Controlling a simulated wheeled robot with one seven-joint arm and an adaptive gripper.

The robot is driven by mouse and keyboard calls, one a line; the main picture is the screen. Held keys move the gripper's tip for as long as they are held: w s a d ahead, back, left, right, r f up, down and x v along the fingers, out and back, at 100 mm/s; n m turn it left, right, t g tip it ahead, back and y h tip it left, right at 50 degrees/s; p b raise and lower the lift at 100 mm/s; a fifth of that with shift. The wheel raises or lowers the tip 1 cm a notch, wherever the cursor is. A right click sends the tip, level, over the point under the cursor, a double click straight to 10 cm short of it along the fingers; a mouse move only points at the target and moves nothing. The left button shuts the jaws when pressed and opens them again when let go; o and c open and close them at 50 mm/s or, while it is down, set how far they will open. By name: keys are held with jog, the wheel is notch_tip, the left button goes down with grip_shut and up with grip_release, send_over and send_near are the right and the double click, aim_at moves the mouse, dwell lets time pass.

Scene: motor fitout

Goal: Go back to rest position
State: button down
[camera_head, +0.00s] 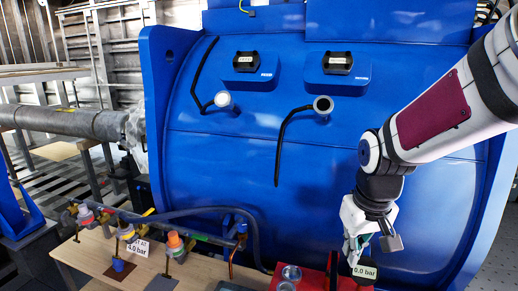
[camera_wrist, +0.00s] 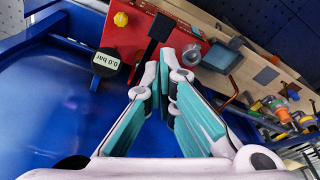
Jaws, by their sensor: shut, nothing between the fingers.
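My gripper (camera_head: 352,250) hangs at the end of my arm in the lower right of the head view, in front of the big blue motor housing (camera_head: 270,160). Its fingers point down near a round gauge (camera_head: 365,272) reading 0.0 bar. In the wrist view my gripper (camera_wrist: 162,62) shows its two white and teal fingers close together at the tips, with nothing held between them. Beyond the tips lies a red panel (camera_wrist: 135,40) with a yellow knob (camera_wrist: 121,19) and a black bar (camera_wrist: 160,28). The gauge (camera_wrist: 106,62) is left of the fingers.
A wooden bench (camera_head: 195,268) runs along the front of the housing. It carries coloured hose fittings (camera_head: 175,241), a 4.0 bar label (camera_head: 138,247) and a dark hose. Two stubs with black cables (camera_head: 323,105) project from the housing. A grey pipe (camera_head: 70,122) lies at left.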

jog(key=s+r+t+b, duration=0.1)
jog(key=s+r, duration=0.3)
jog(key=s, duration=0.3)
jog(key=s+r+m+t+b, duration=0.1)
jog(key=s+r+t, duration=0.1)
jog(key=s+r, duration=0.2)
jog(key=s, duration=0.3)
jog(key=shift+r+m+t, duration=0.3)
jog(key=shift+r, duration=0.1)
